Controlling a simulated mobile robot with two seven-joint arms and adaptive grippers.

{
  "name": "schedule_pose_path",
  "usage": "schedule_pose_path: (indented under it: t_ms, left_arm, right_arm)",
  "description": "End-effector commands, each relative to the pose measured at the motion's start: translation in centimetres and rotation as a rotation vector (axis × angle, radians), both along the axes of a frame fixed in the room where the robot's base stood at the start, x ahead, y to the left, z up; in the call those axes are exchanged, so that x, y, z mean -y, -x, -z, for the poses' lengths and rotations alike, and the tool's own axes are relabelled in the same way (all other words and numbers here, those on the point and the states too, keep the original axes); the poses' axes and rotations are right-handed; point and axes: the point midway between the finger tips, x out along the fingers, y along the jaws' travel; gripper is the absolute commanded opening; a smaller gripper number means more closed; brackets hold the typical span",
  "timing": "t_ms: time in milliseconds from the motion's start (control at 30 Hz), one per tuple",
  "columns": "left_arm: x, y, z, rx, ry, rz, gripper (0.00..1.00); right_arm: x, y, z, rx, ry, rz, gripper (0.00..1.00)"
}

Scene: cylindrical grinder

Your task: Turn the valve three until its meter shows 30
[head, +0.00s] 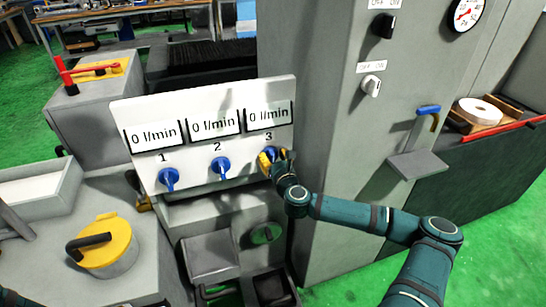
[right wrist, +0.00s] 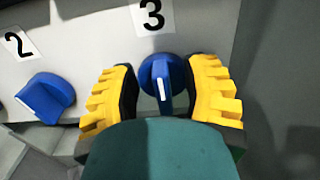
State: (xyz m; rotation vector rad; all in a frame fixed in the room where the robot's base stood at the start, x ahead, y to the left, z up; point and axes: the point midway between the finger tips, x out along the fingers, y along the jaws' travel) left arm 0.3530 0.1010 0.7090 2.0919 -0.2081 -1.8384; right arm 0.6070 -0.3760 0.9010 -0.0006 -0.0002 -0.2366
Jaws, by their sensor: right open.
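The white meter panel (head: 198,102) carries three meters and three blue valves. Meter three (head: 269,116), at the right, reads 0 l/min. Valve three (right wrist: 163,82) is a blue knob with a white mark, under the label 3. In the right wrist view its handle stands about upright. My right gripper (right wrist: 162,95) is open, with one yellow finger on each side of valve three. I cannot tell whether the fingers touch it. In the head view my right gripper (head: 270,160) partly hides valve three. My left gripper is not in view.
Valve two (head: 220,168) and valve one (head: 169,179) sit to the left, under meters that also read 0 l/min. A grey cabinet (head: 330,200) stands close on the right of the panel. A yellow round part with a black handle (head: 108,246) is at lower left.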

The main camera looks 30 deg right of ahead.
Motion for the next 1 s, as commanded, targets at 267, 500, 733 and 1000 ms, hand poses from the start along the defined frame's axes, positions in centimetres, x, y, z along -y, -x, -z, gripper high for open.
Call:
schedule_pose_path:
  t_ms: [267, 500, 733, 1000]
  left_arm:
    - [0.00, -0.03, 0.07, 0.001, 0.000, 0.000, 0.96]
    - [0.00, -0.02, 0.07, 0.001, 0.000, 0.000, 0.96]
    - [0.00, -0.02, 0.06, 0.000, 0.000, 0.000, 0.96]
    - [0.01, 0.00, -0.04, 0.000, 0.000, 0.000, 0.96]
  right_arm:
    - [0.11, -0.62, -0.03, 0.000, 0.000, -0.001, 0.46]
    - [0.11, -0.59, -0.03, 0.000, 0.000, -0.001, 0.07]
    - [0.11, -0.58, -0.02, 0.000, 0.000, -0.001, 0.00]
    - [0.06, -0.61, -0.08, -0.007, 0.027, 0.000, 0.00]
